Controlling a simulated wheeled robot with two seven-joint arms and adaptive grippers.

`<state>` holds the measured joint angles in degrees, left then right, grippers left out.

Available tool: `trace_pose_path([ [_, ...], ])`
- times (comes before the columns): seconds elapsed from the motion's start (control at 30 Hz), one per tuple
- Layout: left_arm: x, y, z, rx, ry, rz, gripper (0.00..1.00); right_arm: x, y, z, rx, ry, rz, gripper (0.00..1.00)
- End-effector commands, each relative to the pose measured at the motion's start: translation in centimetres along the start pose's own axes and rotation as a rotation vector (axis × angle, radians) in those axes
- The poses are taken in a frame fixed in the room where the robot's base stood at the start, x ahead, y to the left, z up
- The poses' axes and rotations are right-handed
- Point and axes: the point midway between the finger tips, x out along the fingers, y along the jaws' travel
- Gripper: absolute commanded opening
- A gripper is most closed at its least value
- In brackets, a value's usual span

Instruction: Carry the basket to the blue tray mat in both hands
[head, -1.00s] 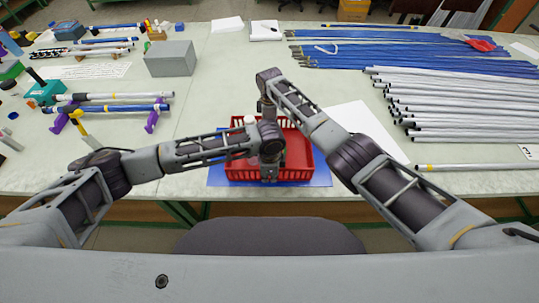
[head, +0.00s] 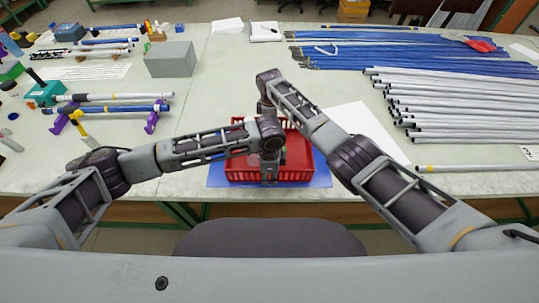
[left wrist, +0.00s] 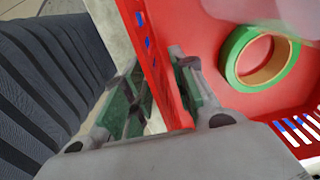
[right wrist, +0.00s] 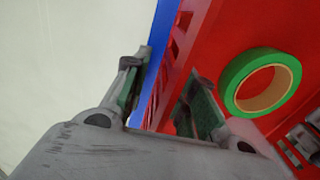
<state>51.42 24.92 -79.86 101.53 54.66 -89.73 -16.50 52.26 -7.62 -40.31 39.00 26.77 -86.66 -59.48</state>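The red basket (head: 300,174) stands on the blue tray mat (head: 215,177) in the head view. My left gripper (head: 269,179) is at the basket's near wall. In the left wrist view its fingers (left wrist: 158,92) straddle the red wall, with a gap showing on the outer side. My right gripper (head: 267,112) is at the far wall, partly hidden by its own wrist. In the right wrist view its fingers (right wrist: 165,95) stand apart on either side of the wall. A green tape roll (right wrist: 232,85) lies inside the basket; it also shows in the left wrist view (left wrist: 232,65).
Grey tubes (head: 460,105) and blue rods (head: 420,55) lie to the right. White paper (head: 365,125) lies beside the basket. A grey box (head: 170,59) and rods on purple stands (head: 152,118) are at the left. Table between them and the basket is clear.

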Motion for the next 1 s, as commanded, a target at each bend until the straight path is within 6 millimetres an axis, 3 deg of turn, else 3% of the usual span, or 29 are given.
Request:
trace_pose_path([
  [0.6, -8.6, -0.1, 0.0, 0.001, 0.001, -0.002, 0.27, 0.0, 0.0, 0.0, 0.0, 0.0, 0.0, 0.27],
  [1.0, -10.0, 0.0, 0.0, 0.0, 0.0, 0.0, 0.27, 0.0, 0.0, 0.0, 0.0, 0.0, 0.0, 0.27],
])
